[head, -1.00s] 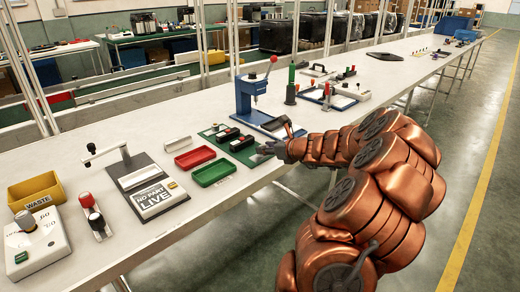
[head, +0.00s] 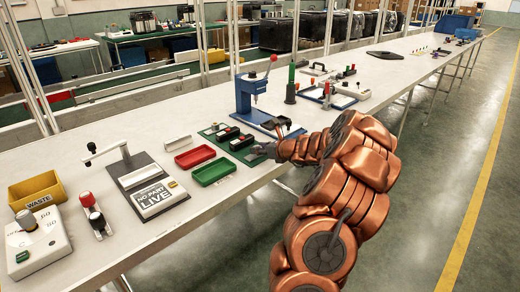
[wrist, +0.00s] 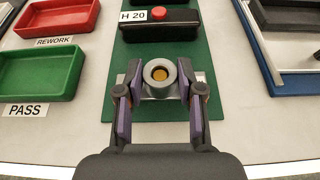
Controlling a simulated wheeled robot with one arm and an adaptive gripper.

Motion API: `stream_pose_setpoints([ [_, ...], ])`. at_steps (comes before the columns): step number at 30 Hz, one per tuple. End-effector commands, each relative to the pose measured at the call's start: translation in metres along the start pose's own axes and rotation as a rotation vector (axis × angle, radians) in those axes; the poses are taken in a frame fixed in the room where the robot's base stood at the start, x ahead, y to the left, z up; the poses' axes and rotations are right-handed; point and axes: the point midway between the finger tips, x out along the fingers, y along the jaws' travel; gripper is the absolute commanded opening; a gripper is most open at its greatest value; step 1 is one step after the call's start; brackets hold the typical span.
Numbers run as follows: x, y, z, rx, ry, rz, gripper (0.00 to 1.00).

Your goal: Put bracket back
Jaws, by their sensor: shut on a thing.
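The bracket (wrist: 160,72), a grey ring with a bronze-coloured centre and a silver plate at its base, is at the near end of the green mat (wrist: 124,60) in the wrist view. My gripper (wrist: 160,84) is shut on it, one finger on each side of the ring. I cannot tell whether the plate touches the mat or is just above it. In the head view my gripper (head: 266,150) is over the right end of the mat, and the bracket is too small or hidden to make out there.
A black block with a red button (wrist: 158,14) and an H 20 label lies just beyond. The green PASS tray (wrist: 40,73) and red REWORK tray (wrist: 58,18) are left. A blue press (head: 252,95) stands behind and right in the head view.

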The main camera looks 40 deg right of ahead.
Motion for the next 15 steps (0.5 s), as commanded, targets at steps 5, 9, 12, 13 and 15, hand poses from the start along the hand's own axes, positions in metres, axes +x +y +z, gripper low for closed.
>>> stream_pose_setpoints([
  [5,-0.0002,-0.0002,0.0004,0.000,-0.001,0.000,0.00],
  [9,0.0003,-0.0003,-0.0011,0.000,0.000,0.000,0.43],
  [12,0.0002,-0.0003,-0.0010,0.000,0.000,0.000,0.54],
  [13,0.0002,-0.0003,-0.0010,0.000,0.000,0.000,0.57],
  [15,0.0002,-0.0003,-0.0010,0.000,0.000,0.000,0.62],
])
